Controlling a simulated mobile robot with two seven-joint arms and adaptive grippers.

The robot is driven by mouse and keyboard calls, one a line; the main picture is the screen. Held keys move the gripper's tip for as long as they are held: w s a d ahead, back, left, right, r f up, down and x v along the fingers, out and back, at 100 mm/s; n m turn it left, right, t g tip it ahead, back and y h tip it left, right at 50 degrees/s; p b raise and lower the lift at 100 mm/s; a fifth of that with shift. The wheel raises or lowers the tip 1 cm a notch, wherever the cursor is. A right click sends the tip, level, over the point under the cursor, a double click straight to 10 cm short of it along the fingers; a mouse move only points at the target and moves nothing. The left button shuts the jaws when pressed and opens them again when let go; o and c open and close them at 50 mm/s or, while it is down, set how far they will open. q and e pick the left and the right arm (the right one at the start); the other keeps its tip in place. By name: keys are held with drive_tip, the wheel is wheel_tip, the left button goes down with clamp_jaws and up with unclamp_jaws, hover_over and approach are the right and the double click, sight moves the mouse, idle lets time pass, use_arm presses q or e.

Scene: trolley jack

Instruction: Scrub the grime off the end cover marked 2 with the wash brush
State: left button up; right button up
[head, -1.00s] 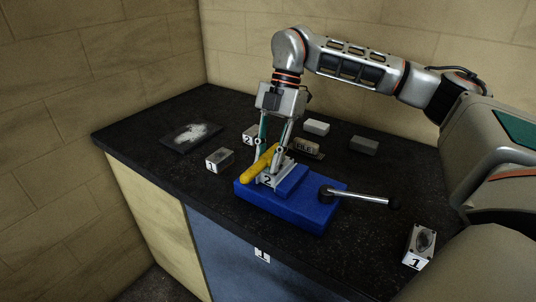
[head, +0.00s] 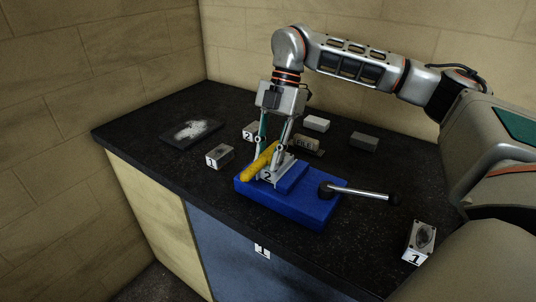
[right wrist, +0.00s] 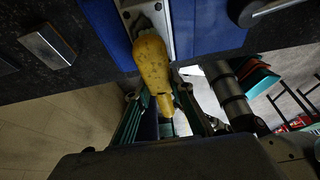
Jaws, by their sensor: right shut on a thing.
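My right gripper (head: 268,154) points down over the cover, shut on the yellow handle of the wash brush (head: 253,170). The handle lies slantwise, its rounded end toward the front left. In the right wrist view the handle (right wrist: 153,65) shows large between the fingers and covers part of the metal cover. My left gripper is out of view.
A vise lever (head: 365,194) sticks out right. Another cover marked 1 (head: 421,238), with a dark smudge, stands at the right edge.

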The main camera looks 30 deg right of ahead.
drive_tip(key=shift+f, duration=0.3)
drive_tip(key=shift+s, duration=0.1)
